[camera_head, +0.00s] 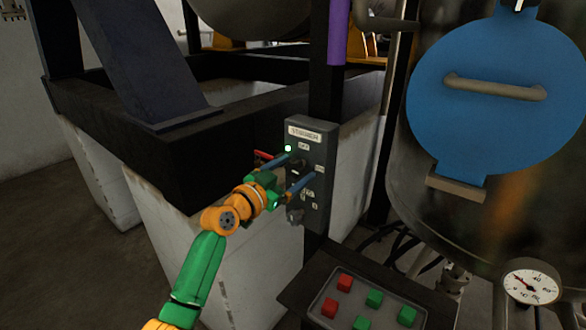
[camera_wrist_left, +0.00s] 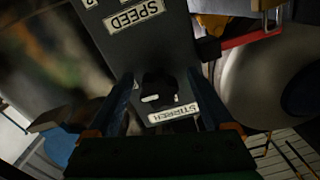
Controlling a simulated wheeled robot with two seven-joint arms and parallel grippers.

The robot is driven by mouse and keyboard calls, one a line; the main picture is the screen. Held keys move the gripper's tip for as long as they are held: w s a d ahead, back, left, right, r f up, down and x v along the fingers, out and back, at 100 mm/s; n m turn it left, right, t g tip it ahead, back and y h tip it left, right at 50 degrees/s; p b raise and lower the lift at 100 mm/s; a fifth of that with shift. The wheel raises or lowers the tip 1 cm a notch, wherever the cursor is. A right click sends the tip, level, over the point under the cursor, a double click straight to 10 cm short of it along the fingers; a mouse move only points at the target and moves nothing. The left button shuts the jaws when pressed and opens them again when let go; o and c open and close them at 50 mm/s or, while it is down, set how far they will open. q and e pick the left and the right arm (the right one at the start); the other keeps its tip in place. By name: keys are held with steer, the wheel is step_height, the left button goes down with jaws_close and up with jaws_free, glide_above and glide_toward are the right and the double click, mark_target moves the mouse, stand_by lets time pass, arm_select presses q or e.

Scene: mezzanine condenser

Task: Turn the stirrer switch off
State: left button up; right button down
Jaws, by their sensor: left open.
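The grey stirrer control box (camera_head: 318,160) is fixed to a dark post. Its STIRRER label (camera_head: 304,134) is at the top, with a lit green lamp (camera_head: 288,148) below it. The black stirrer switch (camera_head: 297,166) is partly hidden by my gripper; in the left wrist view the switch (camera_wrist_left: 158,90) shows a white mark. My left gripper (camera_head: 288,174) is open at the box, its blue fingers on either side of the switch. In the left wrist view the gripper (camera_wrist_left: 160,76) straddles the switch with visible gaps. I cannot tell whether either finger touches it. My right gripper is not in view.
A second knob (camera_head: 295,215) sits lower on the box; a SPEED label (camera_wrist_left: 134,15) shows in the wrist view. A red handle (camera_head: 264,155) is close behind my left gripper. A blue round hatch (camera_head: 490,90) stands right.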

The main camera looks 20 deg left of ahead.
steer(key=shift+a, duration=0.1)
arm_select(q)
steer(key=shift+d, duration=0.15)
steer(key=shift+c, duration=1.3)
jaws_close()
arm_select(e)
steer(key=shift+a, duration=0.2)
